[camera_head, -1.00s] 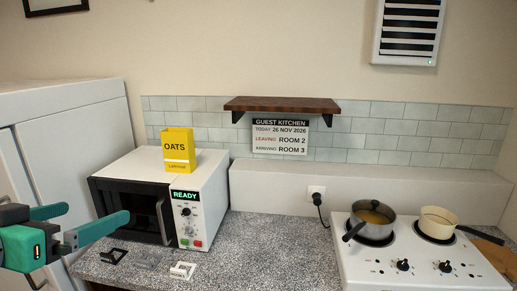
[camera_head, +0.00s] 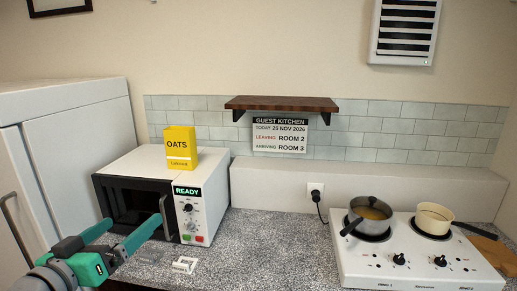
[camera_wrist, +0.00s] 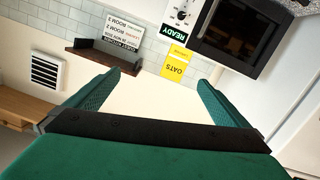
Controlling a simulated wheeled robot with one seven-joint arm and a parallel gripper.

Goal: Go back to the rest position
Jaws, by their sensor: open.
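My gripper (camera_head: 128,234) is at the lower left of the head view, in front of the microwave (camera_head: 213,200). Its two green fingers are spread apart with nothing between them. In the wrist view my gripper (camera_wrist: 160,90) also shows open and empty, and the picture is turned nearly upside down. The microwave's front faces me, its display reads READY, and its dark window is partly hidden by my gripper. In the wrist view the microwave (camera_wrist: 245,30) is at the top right.
A yellow oats box (camera_head: 181,150) stands on the microwave. Small flat pieces, one white (camera_head: 185,265), lie on the speckled counter (camera_head: 270,240). A hob (camera_head: 400,262) with two pots (camera_head: 370,213) (camera_head: 434,219) is on the right. A wooden shelf (camera_head: 282,104) hangs above a sign. A fridge (camera_head: 70,150) stands left.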

